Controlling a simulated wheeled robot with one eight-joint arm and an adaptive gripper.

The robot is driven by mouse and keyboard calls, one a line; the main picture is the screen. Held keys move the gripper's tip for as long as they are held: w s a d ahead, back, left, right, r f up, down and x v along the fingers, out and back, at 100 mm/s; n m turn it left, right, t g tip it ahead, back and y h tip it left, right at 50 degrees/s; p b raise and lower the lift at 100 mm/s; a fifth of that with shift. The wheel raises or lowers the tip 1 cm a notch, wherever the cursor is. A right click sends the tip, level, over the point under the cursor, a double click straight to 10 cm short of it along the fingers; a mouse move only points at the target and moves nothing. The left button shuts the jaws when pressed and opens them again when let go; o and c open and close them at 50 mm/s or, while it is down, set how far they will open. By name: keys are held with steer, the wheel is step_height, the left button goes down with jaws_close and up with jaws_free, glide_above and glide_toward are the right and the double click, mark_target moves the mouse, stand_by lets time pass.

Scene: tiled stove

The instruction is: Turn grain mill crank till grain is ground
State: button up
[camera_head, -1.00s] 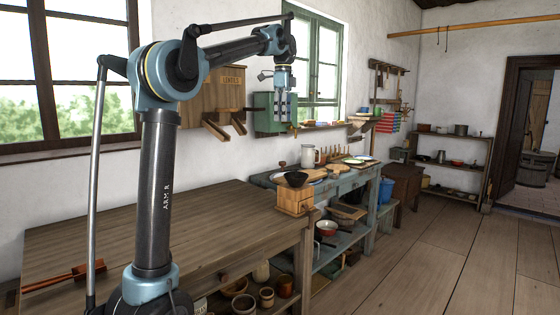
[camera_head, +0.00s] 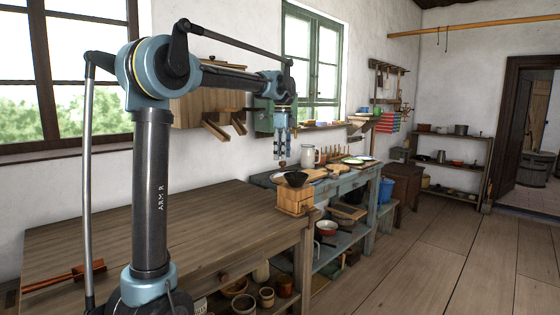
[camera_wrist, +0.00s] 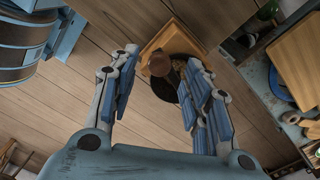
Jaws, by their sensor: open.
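The grain mill (camera_head: 295,200) is a small wooden box with a dark round hopper (camera_head: 296,179) on top. It stands at the right end of the wooden worktop. In the wrist view the mill's wooden body (camera_wrist: 202,32) lies below and ahead, and grain shows at the hopper's edge. The brown round crank knob (camera_wrist: 159,63) shows between my fingers in the wrist view; most of the crank arm is hidden. My gripper (camera_head: 281,156) is open and points down above the mill. Its fingers (camera_wrist: 163,62) are on either side of the knob in view; contact cannot be told.
The worktop (camera_head: 170,235) is mostly clear, with a wooden tool (camera_head: 65,277) at its left end. A blue-grey table (camera_head: 345,178) behind the mill holds a mug (camera_head: 307,157), plates and boards. Pots stand on shelves below. The floor at the right is free.

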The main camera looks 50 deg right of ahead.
steer(key=shift+f, duration=1.35)
jaws_close()
steer(key=shift+w, duration=0.1)
steer(key=w+d+m, duration=0.4)
steer(key=d+m, duration=0.4)
steer(key=m, duration=1)
steer(key=shift+d, duration=0.15)
